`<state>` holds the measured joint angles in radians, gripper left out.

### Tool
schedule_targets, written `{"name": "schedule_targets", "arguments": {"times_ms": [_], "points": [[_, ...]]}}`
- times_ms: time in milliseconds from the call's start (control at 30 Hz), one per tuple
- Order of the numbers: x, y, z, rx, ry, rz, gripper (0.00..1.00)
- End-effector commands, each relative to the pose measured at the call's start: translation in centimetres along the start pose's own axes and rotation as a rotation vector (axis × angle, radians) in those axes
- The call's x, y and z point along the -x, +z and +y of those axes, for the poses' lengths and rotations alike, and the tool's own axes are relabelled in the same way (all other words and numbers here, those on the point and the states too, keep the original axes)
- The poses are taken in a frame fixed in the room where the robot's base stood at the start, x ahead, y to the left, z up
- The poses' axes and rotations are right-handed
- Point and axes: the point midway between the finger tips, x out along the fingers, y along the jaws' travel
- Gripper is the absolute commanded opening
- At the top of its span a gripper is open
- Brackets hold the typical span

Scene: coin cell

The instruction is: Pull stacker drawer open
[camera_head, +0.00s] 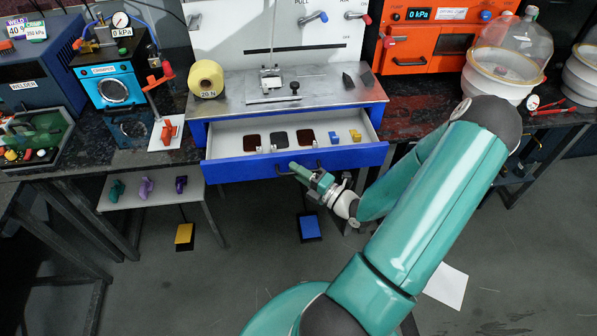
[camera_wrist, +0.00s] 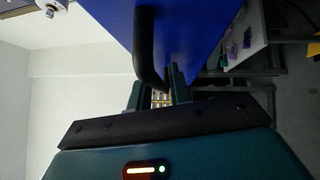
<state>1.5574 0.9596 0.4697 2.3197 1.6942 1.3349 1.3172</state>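The stacker drawer (camera_head: 224,168) is pulled out from the blue-sided bench unit, and its white inside shows. Its blue front also fills the top of the wrist view (camera_wrist: 195,35). A black bar handle (camera_wrist: 147,45) stands out from that front. My gripper (camera_head: 296,168) is at the drawer front by the handle. In the wrist view my fingers (camera_wrist: 157,90) stand apart, with the handle's near end at or between their tips. Whether both fingers touch it cannot be told.
The drawer holds dark square pads (camera_head: 278,140) and small blue and yellow blocks (camera_head: 355,135). A metal worktop (camera_head: 225,97) with a press plate lies above. A low shelf (camera_head: 140,203) with coloured items stands at left. The floor in front of the drawer is mostly clear, with two pedals (camera_head: 310,228).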

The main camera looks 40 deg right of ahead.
Motion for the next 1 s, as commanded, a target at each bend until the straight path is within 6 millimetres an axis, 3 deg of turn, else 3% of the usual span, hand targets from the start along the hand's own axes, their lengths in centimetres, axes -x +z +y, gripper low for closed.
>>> {"name": "schedule_targets", "arguments": {"times_ms": [233, 367, 800, 1000], "points": [[0.5, 0.0, 0.0, 0.001, -0.001, -0.002, 0.2], [2.0, 0.1, 0.0, 0.001, -0.002, -0.004, 0.2], [11.3, 0.0, 0.0, 0.0, -0.002, -0.004, 0.2], [13.6, 0.0, 0.0, 0.0, 0.0, -0.002, 0.2]]}}
